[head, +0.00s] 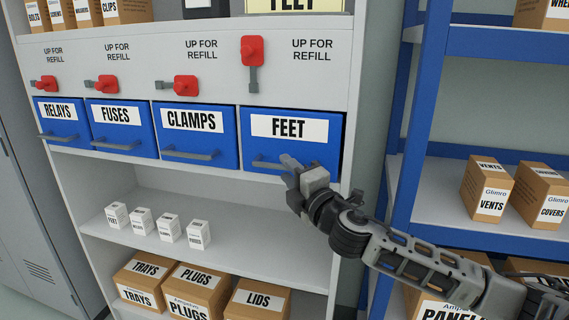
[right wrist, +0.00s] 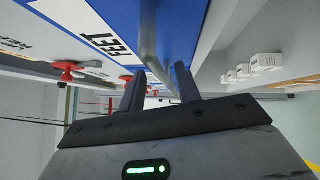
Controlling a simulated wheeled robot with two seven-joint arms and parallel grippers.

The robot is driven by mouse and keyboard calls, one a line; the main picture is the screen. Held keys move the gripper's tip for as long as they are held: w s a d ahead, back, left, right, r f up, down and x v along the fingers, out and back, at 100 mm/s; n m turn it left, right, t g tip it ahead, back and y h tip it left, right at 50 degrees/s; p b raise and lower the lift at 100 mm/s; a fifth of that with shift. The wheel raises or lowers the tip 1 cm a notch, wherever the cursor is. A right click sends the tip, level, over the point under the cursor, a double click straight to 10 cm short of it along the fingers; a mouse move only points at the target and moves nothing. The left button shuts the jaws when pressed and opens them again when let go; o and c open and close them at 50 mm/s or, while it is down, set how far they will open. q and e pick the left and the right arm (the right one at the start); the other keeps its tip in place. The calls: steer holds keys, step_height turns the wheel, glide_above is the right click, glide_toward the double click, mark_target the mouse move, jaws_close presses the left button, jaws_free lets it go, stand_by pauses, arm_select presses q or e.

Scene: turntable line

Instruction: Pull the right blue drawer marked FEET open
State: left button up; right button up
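The blue FEET drawer (head: 247,145) is the rightmost of the blue drawers in the head view, with a white label and a grey bar handle (head: 262,165). It looks shut, its front about level with the others. My right gripper (head: 287,166) is at the right part of this handle. In the right wrist view the drawer (right wrist: 180,25) is close, and its handle (right wrist: 148,40) runs towards the space between the fingers (right wrist: 160,85). The fingers are apart, one on each side of the bar's line; contact is not clear. My left gripper is out of view.
Drawers marked RELAYS (head: 62,132), FUSES (head: 125,138) and CLAMPS (head: 197,150) are to the left. A red flag (head: 252,50) stands up above FEET. Small white boxes (head: 199,234) are on the shelf below. A blue rack (head: 400,130) stands to the right.

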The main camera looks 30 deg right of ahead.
steer(key=shift+w+d+r, duration=0.1)
steer(key=shift+w+r, duration=0.05)
steer(key=shift+w, duration=0.75)
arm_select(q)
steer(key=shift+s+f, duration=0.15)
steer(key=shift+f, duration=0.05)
arm_select(e)
steer(key=shift+w, duration=0.25)
